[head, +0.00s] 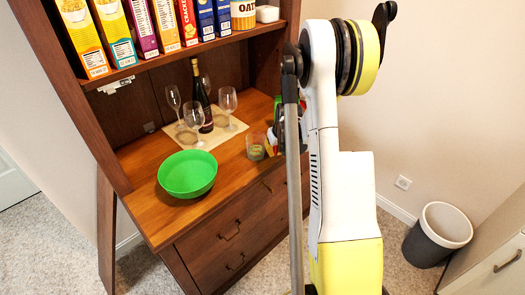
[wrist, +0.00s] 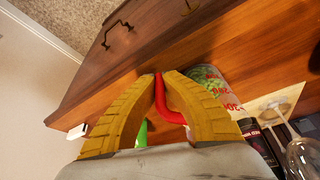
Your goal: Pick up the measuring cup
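My gripper (wrist: 162,74) shows in the wrist view with its two yellow fingers bowed and their tips close together. A thin red curved piece (wrist: 165,108) fills the narrow gap between the fingertips and bends right below them. It looks like a handle, perhaps the measuring cup's, but most of it is hidden by the fingers. A bit of red (head: 270,137) also shows beside my arm in the head view.
A green bowl (head: 187,174) stands on the counter (head: 150,213) at the front left. Wine glasses (head: 228,101) and a dark bottle (head: 201,96) stand on a mat behind it. Cereal boxes line the shelf above. A bin (head: 437,234) stands on the floor at right.

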